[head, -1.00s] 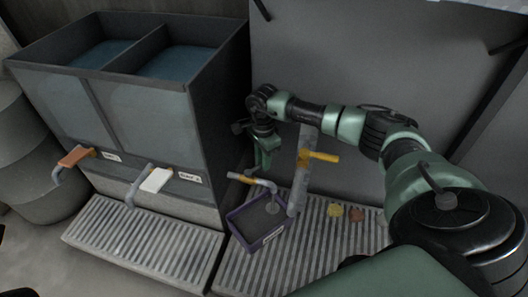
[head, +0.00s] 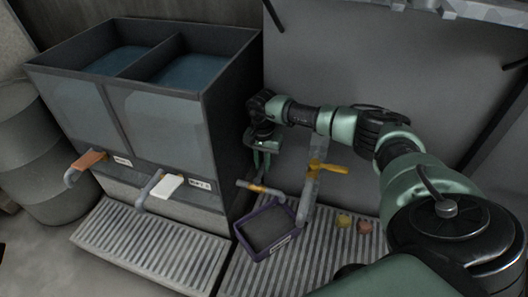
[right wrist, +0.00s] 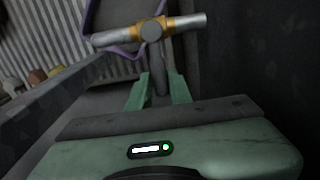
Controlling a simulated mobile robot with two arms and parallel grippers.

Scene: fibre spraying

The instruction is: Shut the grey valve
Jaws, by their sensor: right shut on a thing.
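The grey valve (head: 258,188) is a grey bar handle with an orange-yellow collar, low beside the dark tank and above the purple-rimmed tray. The right wrist view shows its crossbar and collar (right wrist: 150,30), with a grey stem running down between my fingers. My right gripper (head: 262,160) points down behind the valve. In the right wrist view its green fingers (right wrist: 158,92) are shut on the valve's stem; the exact contact is partly hidden. My left gripper is not in view.
The purple-rimmed tray (head: 268,230) sits on the grating (head: 320,252). An upright pipe with a yellow handle (head: 328,168) stands right of it. Orange (head: 88,160) and white (head: 166,187) tap handles are on the tank front. A barrel (head: 38,155) stands left.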

